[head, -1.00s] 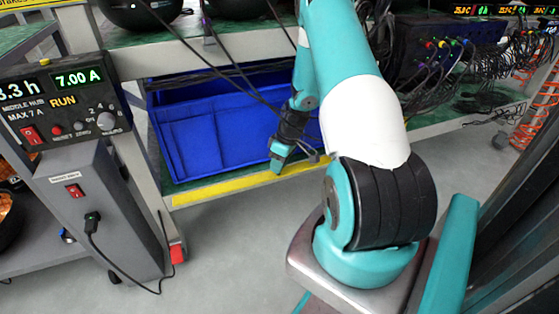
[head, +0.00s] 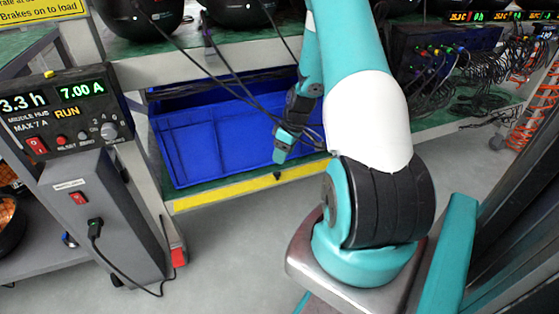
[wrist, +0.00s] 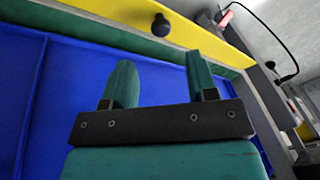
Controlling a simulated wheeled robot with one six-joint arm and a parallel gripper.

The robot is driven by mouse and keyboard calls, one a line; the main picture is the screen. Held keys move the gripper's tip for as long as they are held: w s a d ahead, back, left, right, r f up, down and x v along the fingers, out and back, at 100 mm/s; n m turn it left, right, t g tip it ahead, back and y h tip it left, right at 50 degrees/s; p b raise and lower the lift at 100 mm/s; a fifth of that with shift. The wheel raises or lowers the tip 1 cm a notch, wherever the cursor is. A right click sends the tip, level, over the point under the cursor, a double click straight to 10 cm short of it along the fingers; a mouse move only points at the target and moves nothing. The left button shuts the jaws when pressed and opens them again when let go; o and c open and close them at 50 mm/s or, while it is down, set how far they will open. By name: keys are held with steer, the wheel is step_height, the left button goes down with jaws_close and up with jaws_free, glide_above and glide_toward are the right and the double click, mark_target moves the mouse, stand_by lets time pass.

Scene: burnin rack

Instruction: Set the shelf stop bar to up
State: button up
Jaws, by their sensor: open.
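The shelf stop bar is a yellow strip (head: 225,190) along the front edge of the low shelf, with a dark round knob (head: 277,176) on it. In the wrist view the yellow bar (wrist: 105,9) runs across the top, with its black knob (wrist: 160,25) beyond the fingertips. I cannot tell from its look whether the bar is up or down. My gripper (head: 282,156) is open and empty, above and behind the bar, in front of the blue bin. In the wrist view my two teal fingers (wrist: 160,62) stand apart, with neither touching the knob.
A blue bin (head: 215,140) sits on the green shelf right behind the bar. Black cables (head: 225,85) hang across the bin near my arm. A grey pedestal with a control box (head: 65,115) stands at the left. The floor before the bar is clear.

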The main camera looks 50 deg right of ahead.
steer(key=p+v, duration=0.1)
steer(key=v, duration=0.4)
steer(key=shift+r, duration=0.3)
steer(key=m+t+h, duration=0.2)
steer(key=m+h, duration=0.3)
steer(key=m, duration=0.3)
glide_toward(277, 173)
steer(key=shift+m, duration=0.3)
steer(key=b+x, duration=0.6)
steer(key=x, duration=0.2)
steer(key=shift+w+f, duration=0.15)
steer(key=shift+f, duration=0.2)
steer(key=shift+c, duration=0.3)
